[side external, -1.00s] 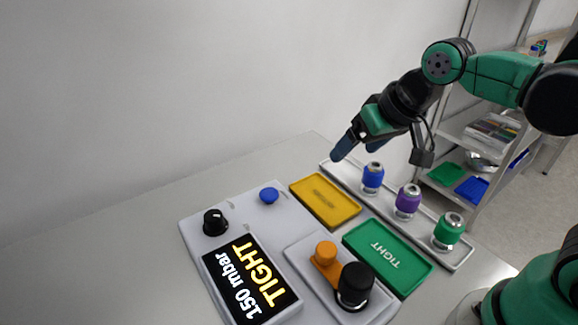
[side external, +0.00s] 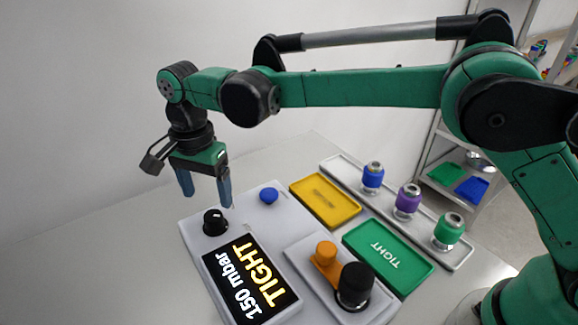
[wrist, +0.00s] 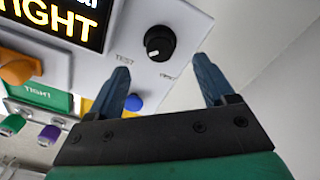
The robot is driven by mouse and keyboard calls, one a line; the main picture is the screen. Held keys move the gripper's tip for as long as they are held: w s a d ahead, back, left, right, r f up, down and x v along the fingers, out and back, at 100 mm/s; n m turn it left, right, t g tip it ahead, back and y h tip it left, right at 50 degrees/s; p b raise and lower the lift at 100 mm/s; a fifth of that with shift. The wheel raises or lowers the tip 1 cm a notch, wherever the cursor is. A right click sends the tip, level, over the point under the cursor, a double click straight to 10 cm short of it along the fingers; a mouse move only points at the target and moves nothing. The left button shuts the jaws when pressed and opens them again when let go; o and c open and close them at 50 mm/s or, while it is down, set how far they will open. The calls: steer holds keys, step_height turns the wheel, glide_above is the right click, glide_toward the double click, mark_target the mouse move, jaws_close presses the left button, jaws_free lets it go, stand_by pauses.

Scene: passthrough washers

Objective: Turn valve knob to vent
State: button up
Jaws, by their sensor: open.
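The valve knob (side external: 215,222) is a black round knob with a white mark, on the light grey console (side external: 190,236) beside the display. In the wrist view the knob (wrist: 158,43) sits ahead of and between my fingertips, with the label TEST to its left and another label, too small to read surely, below right. My gripper (side external: 206,198) is open and empty, pointing down just above the knob. Its two blue fingers also show in the wrist view (wrist: 164,72), apart from the knob. The display (side external: 250,279) reads TIGHT and 150 mbar.
A blue button (side external: 269,195) stands on the console near the knob.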

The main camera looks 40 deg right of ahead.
mark_target(213, 215)
step_height(213, 215, down, 5)
steer(key=shift+r, duration=0.1)
steer(key=shift+c, duration=0.3)
jaws_close()
